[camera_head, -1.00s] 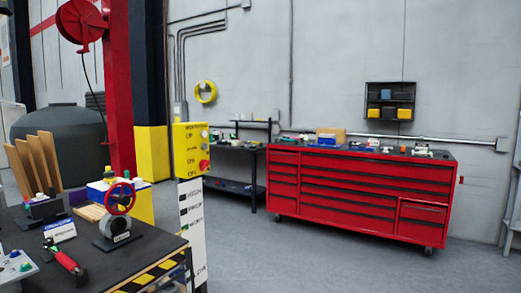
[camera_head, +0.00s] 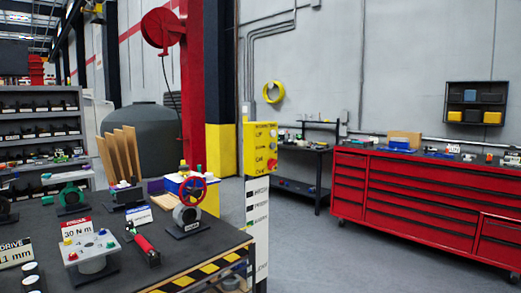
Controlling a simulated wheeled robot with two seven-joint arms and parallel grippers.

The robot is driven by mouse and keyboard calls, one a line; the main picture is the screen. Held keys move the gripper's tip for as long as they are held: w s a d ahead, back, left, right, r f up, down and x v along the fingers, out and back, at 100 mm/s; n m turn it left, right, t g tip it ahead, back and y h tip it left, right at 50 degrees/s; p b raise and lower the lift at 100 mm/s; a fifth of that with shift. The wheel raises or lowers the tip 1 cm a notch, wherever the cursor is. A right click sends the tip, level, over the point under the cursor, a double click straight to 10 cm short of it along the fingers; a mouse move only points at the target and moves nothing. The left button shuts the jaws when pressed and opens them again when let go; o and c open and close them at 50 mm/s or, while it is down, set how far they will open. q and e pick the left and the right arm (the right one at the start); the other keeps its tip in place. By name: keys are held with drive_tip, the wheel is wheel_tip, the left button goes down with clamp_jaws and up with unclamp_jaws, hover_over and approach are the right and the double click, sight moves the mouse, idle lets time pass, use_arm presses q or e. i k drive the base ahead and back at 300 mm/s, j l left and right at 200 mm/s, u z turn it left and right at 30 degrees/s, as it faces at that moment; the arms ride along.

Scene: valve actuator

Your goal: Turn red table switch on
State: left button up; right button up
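A dark workbench (camera_head: 215,243) with a yellow and black striped edge stands at the lower left. On it, a red handwheel (camera_head: 193,190) sits upright on a grey valve body with a dark base (camera_head: 187,229). A grey control box (camera_head: 91,251) with small coloured knobs, one of them red, stands near the front left of the bench. I cannot tell which of these is the red table switch, or any switch position. Neither of my grippers is in view.
A yellow panel (camera_head: 260,150) with a red button stands on a white post behind the bench. A red tool cabinet (camera_head: 420,195) stands at right. A red column (camera_head: 192,100) rises behind the bench. The grey floor (camera_head: 330,255) right of the bench is clear.

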sight(271, 164)
drive_tip(key=i+l, duration=0.2)
drive_tip(key=i, duration=0.25)
drive_tip(key=i+l+u, duration=0.1)
drive_tip(key=i+l, duration=0.15)
drive_tip(key=i, duration=0.15)
drive_tip(key=i+l+u, duration=0.1)
drive_tip(key=i+l, duration=0.15)
drive_tip(key=i, duration=0.2)
